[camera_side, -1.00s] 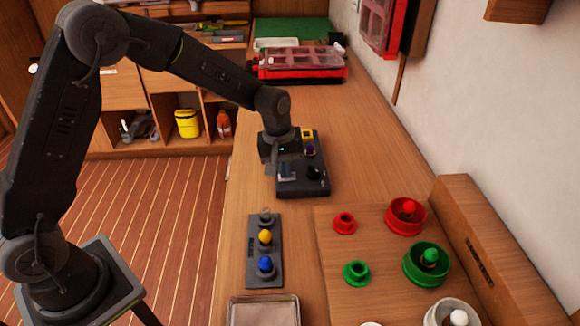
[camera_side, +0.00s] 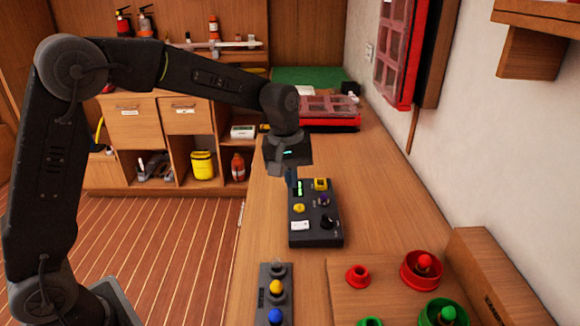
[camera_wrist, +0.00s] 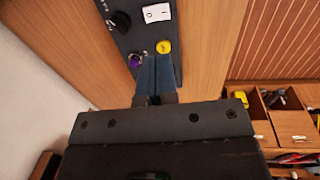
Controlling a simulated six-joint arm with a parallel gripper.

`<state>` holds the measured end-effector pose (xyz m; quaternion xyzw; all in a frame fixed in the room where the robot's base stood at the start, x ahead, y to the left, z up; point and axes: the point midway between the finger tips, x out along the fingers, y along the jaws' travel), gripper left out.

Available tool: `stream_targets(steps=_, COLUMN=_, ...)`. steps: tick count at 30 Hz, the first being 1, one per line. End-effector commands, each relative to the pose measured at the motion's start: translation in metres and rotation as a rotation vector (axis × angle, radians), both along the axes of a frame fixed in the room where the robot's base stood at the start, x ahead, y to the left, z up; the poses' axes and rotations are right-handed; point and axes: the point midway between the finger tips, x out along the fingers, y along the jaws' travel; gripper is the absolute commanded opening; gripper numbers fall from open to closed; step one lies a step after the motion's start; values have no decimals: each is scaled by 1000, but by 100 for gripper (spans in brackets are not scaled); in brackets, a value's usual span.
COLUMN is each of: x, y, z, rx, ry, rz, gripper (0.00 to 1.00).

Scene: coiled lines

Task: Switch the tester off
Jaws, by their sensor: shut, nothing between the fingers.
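The tester (camera_side: 316,238) is a dark box on the wooden bench, with a green-lit display (camera_side: 299,188), a white rocker switch (camera_side: 300,225), a round yellow button (camera_side: 299,208), a square yellow part (camera_side: 321,184), a purple knob (camera_side: 323,201) and a black knob (camera_side: 327,221). My gripper (camera_side: 291,184) is shut and empty, above the tester's far left part. In the wrist view, the fingertips (camera_wrist: 163,58) point at the round yellow button (camera_wrist: 164,47). The white rocker switch (camera_wrist: 156,12) lies beyond it. My fingers hide the display there.
A grey panel with a yellow and a blue knob (camera_side: 275,300) lies nearer on the bench. A wooden board with red (camera_side: 421,270) and green (camera_side: 445,313) round parts is at the lower right. A red case (camera_side: 330,118) stands behind. The wall bounds the right side.

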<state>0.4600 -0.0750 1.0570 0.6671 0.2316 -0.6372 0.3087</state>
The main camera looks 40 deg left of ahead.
Motion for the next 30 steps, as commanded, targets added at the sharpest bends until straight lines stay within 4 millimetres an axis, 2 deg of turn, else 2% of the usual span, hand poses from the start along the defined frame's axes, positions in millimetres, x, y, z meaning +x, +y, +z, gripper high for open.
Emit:
stream_targets(steps=3, x=-1, y=2, z=17, rx=0, ry=-1, rz=0, gripper=0)
stream_targets(steps=7, x=-2, y=2, z=26, rx=1, ry=1, rz=0, gripper=0)
stream_targets(steps=18, x=-2, y=2, z=28, rx=1, ry=1, rz=0, gripper=0)
stream_targets(steps=24, x=8, y=-8, z=31, rx=-2, ry=-5, rz=-2, gripper=0)
stream_targets(steps=30, x=8, y=-8, z=31, rx=-2, ry=-5, rz=0, gripper=0)
